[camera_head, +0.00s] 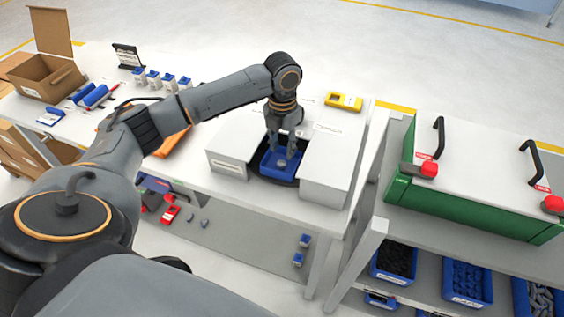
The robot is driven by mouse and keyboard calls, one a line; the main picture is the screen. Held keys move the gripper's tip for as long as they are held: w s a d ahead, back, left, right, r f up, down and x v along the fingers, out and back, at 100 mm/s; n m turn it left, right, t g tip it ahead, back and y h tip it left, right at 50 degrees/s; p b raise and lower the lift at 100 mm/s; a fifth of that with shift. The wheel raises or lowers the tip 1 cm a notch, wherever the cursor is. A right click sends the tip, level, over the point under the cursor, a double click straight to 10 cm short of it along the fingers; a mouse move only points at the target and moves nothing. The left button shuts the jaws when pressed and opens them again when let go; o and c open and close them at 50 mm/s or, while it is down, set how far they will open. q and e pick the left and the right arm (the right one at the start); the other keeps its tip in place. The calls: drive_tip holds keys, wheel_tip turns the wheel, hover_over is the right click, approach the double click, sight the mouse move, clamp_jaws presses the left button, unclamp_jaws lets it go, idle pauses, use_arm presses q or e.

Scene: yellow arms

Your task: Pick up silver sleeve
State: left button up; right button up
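A small silver round piece (281,162), which looks like the silver sleeve, lies inside a blue tray (268,173). The tray sits in a dark recess between two pale boxes on the white table. My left gripper (282,154) points down over the tray, with its fingertips at or just above the silver piece. The fingers look spread apart with the silver piece between or just below them. I cannot tell whether they touch it. My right gripper is not in view.
Pale boxes (233,143) and (331,168) flank the tray closely. A yellow device (344,101) lies behind. A green case (470,212) with black handles stands at the right. A cardboard box (47,78) and several small blue-topped containers (154,78) stand at the back left.

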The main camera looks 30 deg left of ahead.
sight(281, 163)
use_arm(q)
wheel_tip(281, 163, down, 2)
drive_tip(key=shift+s+a+f+p, duration=0.1)
drive_tip(key=shift+p, duration=0.5)
wheel_tip(281, 163, down, 2)
drive_tip(key=shift+f, duration=0.2)
drive_tip(key=shift+a+f+p, duration=0.1)
drive_tip(key=shift+f+p, duration=0.2)
drive_tip(key=shift+f, duration=0.1)
drive_tip(key=c, duration=0.7)
clamp_jaws()
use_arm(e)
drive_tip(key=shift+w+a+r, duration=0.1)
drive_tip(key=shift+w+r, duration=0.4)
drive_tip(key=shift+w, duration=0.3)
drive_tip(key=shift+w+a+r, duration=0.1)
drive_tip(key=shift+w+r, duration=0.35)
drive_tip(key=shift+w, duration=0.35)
